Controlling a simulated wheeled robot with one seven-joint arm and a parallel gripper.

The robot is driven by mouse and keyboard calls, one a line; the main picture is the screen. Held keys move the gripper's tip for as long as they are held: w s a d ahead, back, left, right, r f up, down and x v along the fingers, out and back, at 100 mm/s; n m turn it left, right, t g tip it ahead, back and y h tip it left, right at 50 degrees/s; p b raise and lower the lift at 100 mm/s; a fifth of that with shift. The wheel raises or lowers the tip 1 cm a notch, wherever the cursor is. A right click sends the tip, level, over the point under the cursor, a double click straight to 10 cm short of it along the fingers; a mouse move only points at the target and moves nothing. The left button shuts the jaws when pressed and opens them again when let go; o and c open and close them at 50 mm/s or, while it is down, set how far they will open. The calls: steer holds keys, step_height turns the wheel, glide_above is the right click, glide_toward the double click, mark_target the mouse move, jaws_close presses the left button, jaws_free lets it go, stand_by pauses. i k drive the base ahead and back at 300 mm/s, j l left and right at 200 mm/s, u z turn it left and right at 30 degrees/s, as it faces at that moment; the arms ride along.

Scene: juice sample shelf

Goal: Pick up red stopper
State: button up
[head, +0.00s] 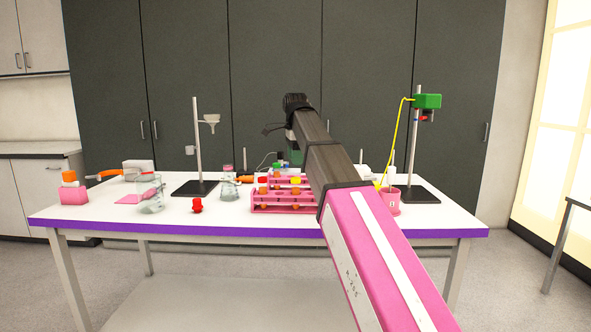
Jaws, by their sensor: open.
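The red stopper (197,206) stands on the white table top near the front edge, left of the pink rack. It is a small red piece with a rounded top. Nothing touches it. My arm reaches in from the lower right. My gripper (275,130) is at the arm's far end, above the table and behind the rack, up and to the right of the stopper. It looks small and dark, is partly hidden by my arm, and is open, well apart from the stopper. No object shows in it.
A pink tube rack (283,209) holds tubes with coloured caps. A glass beaker (151,203), a flask (228,188) and a stand (195,150) surround the stopper's area. Another stand (413,150) and a pink cup (391,207) are at right. The front left table strip looks clear.

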mark_target(198, 206)
steer(key=k, duration=1)
